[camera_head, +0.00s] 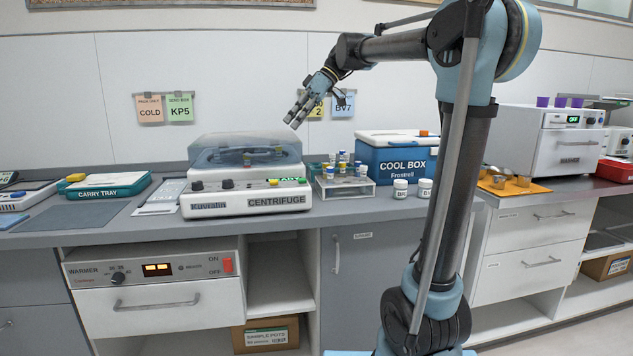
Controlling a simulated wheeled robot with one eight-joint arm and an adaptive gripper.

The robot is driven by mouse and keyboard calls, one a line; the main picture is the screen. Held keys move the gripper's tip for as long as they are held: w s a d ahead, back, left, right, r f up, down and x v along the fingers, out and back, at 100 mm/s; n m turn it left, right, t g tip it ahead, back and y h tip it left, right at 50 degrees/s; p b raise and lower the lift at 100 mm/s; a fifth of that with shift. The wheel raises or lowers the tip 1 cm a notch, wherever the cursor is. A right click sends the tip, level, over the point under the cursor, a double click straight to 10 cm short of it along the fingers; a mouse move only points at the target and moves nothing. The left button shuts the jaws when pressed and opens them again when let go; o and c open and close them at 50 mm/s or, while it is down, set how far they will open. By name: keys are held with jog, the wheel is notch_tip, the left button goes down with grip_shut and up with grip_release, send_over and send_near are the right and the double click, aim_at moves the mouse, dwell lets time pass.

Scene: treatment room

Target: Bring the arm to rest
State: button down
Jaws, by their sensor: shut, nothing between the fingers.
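My arm rises in the right half of the head view, bends at the top and reaches left over the counter. My gripper (298,112) hangs in the air above the right part of the centrifuge, pointing down and to the left. Its fingers are close together with nothing visible between them. It appears clear of everything around it.
Below on the counter (150,228) stand the centrifuge (215,203) with its clear lid down, a tube rack (345,188), two white jars (400,189) and a blue cool box (395,165). A carry tray (105,187) is at left. Another counter with a warmer (560,150) is at right.

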jog(key=s+d+f+m+t+h, duration=0.1)
jog(key=s+d+f+m, duration=0.4)
jog(key=f, duration=0.8)
jog(key=s+d+f+m+t+h, duration=0.2)
jog(key=s+d+f+m+h, duration=0.2)
jog(key=s+d+f, duration=0.7)
jog(key=s+d+f+m+t+h, duration=0.2)
jog(key=s+d+f+m, duration=0.6)
jog(key=d+f, duration=0.5)
notch_tip(320, 180, down, 2)
jog(key=shift+s+d+f+h, duration=0.15)
jog(key=shift+s+d+h, duration=0.2)
jog(key=shift+s, duration=0.2)
jog(key=shift+w+f, duration=0.2)
jog(key=shift+w, duration=0.25)
jog(key=shift+a, duration=0.1)
